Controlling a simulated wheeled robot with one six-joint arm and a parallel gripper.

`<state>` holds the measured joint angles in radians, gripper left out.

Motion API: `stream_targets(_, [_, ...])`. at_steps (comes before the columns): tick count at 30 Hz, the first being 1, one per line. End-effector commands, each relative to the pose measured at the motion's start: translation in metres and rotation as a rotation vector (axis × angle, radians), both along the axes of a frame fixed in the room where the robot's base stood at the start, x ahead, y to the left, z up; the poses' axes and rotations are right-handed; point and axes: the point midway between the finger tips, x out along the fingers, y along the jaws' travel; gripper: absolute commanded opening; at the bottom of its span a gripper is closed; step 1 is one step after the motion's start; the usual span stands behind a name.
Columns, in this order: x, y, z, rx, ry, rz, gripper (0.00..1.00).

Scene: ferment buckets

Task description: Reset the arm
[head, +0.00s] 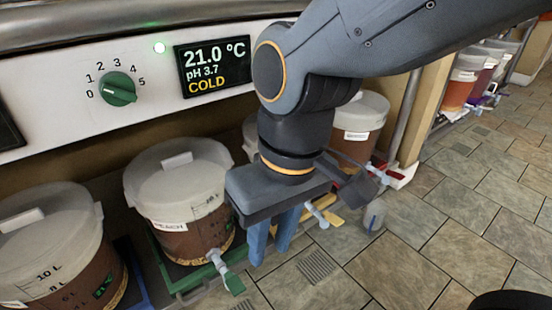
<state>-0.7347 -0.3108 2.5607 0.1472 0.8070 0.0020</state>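My arm comes in from the upper right and hangs down in front of the panel. My gripper (270,253) points down, with its two blue fingers a little apart and no object visible between them. It is to the right of the lidded peach bucket (178,205), above the floor and near that bucket's green-handled tap (228,280). My arm and gripper body hide part of the buckets behind them.
Other buckets stand at left (50,250) and behind (358,120). A small clear cup (375,216) is at right. Tiled floor (420,240) is open at right.

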Motion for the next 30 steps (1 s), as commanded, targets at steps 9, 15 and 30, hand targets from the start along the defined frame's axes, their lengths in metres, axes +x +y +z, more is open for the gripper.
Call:
stream_targets(9, [0.000, 0.000, 0.005, 0.003, 0.000, -0.011, 0.28])
stream_targets(15, [0.000, -0.001, 0.011, 0.008, 0.002, -0.027, 0.28])
stream_targets(30, [0.001, -0.002, 0.019, 0.015, 0.006, -0.047, 0.28])
